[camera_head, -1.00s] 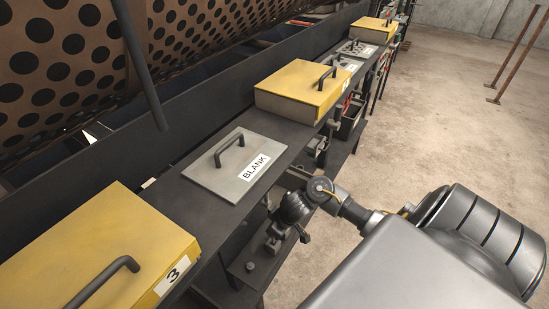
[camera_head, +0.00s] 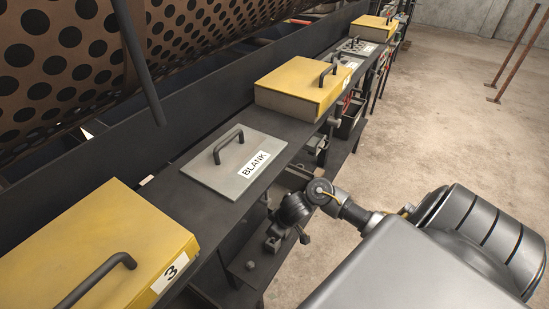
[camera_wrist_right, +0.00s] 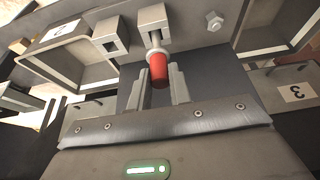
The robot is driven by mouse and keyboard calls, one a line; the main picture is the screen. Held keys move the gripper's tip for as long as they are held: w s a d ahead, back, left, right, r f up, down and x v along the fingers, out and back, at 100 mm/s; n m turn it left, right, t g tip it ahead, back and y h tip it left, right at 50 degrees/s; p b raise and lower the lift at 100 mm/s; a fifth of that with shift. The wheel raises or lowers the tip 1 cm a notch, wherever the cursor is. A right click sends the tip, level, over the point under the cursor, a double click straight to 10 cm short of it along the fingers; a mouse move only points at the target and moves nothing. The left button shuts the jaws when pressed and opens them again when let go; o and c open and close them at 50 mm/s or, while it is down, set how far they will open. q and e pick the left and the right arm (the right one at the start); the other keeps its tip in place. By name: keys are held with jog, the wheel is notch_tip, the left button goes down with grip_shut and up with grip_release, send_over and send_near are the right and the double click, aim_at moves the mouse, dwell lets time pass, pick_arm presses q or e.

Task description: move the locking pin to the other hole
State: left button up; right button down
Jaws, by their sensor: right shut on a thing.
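The locking pin (camera_wrist_right: 158,70) has a red grip and a pale collar. In the right wrist view it stands at the fingertips of my right gripper (camera_wrist_right: 160,88), which is shut on the red grip. The pin's metal shank reaches to a square bracket (camera_wrist_right: 153,22); how deep it sits is hard to tell. A second square bracket with a dark, empty opening (camera_wrist_right: 110,36) is just to the left. In the head view my right arm (camera_head: 322,192) reaches to the bench side below the BLANK plate; the pin is not visible there. My left gripper is not in view.
A grey BLANK plate (camera_head: 235,163) with a handle lies on the bench between yellow lids (camera_head: 90,250) (camera_head: 304,88). The perforated drum (camera_head: 75,60) is behind at upper left.

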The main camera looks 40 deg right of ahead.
jog(key=shift+f, duration=0.25)
dwell(0.4)
jog(key=shift+f+b, duration=0.65)
jog(key=shift+f, duration=0.2)
jog(key=shift+f, duration=0.2)
jog(key=shift+f, duration=0.35)
dwell(0.4)
jog(key=c, duration=1.2)
grip_release()
